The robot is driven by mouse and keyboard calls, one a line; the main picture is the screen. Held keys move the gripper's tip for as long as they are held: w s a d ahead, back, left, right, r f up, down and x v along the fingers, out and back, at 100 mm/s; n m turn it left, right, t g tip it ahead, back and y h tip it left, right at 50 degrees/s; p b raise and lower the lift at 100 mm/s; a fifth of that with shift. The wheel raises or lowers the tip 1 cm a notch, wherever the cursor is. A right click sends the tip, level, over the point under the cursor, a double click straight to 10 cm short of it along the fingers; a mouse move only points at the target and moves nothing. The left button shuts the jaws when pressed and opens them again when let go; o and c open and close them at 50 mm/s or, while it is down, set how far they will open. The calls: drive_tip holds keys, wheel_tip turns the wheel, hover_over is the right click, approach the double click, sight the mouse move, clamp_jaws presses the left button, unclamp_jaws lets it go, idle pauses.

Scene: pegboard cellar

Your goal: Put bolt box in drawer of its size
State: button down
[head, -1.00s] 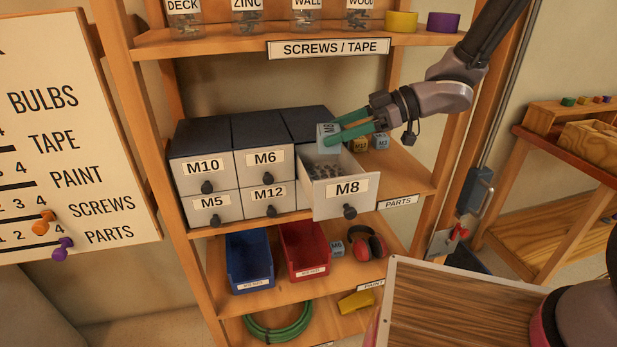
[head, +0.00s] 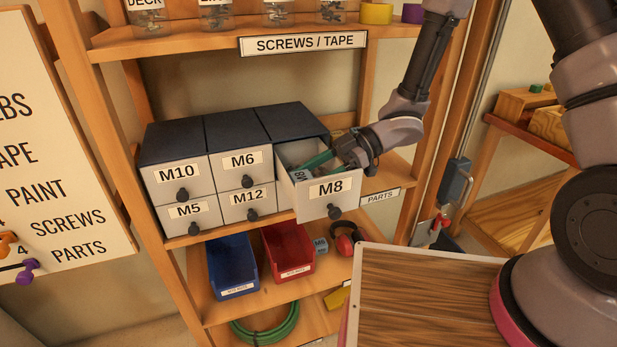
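The M8 drawer (head: 312,202) is pulled open at the upper right of the drawer cabinet, with its M8 label on the front. The bolt box (head: 299,176), small and grey-blue with a lettered side that looks like M8, is inside the drawer, tilted, near its left wall. My gripper (head: 308,166) reaches down into the drawer from the right, its green fingers at the box. The drawer wall and my wrist hide part of the fingers, so their grip on the box is unclear.
The M10, M6, M5 and M12 drawers (head: 180,187) are shut. A blue bin (head: 232,265), a red bin (head: 289,251), another small box (head: 320,245) and red earmuffs (head: 345,240) stand on the shelf below. The shelf with jars is above.

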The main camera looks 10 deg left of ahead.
drive_tip(key=shift+f, duration=0.2)
drive_tip(key=shift+c, duration=0.4)
unclamp_jaws()
drive_tip(key=shift+r, duration=0.25)
drive_tip(key=v, duration=1.2)
